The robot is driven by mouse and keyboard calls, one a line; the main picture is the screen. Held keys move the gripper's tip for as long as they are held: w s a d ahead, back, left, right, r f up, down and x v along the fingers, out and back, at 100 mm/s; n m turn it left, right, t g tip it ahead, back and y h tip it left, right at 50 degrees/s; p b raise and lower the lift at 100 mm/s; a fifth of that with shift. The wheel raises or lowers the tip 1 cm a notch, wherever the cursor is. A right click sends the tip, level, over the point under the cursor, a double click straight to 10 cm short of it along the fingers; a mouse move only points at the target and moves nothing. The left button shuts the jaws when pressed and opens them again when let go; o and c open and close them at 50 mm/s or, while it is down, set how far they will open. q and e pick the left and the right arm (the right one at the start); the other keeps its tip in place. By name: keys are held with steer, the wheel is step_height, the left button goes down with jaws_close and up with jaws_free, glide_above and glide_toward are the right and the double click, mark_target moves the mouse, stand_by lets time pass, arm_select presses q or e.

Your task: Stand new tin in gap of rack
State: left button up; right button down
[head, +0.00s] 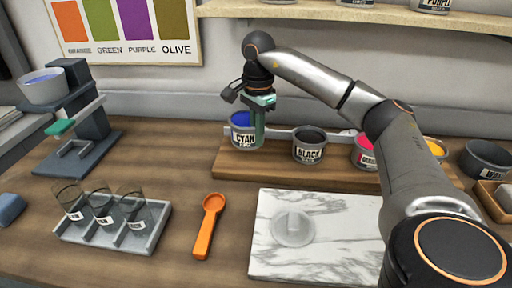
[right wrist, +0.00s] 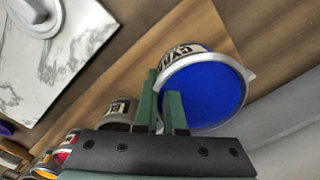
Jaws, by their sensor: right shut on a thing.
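The tin labelled CYAN (head: 243,138), filled with blue ink, is upright at the left end of the wooden rack (head: 232,167). My right gripper (head: 258,122) is shut on it by its right side. In the right wrist view the tin (right wrist: 207,90) shows its blue surface, with one green finger over the ink and the other outside the rim. I cannot tell whether the tin's base touches the rack. To its right on the rack stand the BLACK tin (head: 309,147), a magenta tin (head: 367,151) and a yellow tin (head: 435,147). My left gripper is not in view.
A marble slab (head: 330,255) with a glass muller (head: 292,228) lies in front of the rack. An orange scoop (head: 208,225), a grey tray of glasses (head: 120,240) and a grey machine (head: 85,120) are to the left. A dark pot (head: 487,160) stands at the right.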

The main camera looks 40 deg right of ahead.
steer(key=shift+w+d+f, duration=0.2)
steer(key=shift+w+f, duration=0.2)
steer(key=shift+f, duration=0.05)
steer(key=shift+w+d+f, duration=0.15)
steer(key=shift+f, duration=0.85)
steer(key=shift+w+d+f, duration=0.1)
steer(key=shift+f, duration=0.85)
steer(key=shift+f, duration=0.1)
steer(key=c, duration=1.5)
jaws_free()
steer(key=shift+f, duration=0.1)
steer(key=o, duration=0.5)
step_height(320, 180, up, 12)
steer(key=p, duration=0.1)
steer(key=shift+r, duration=0.2)
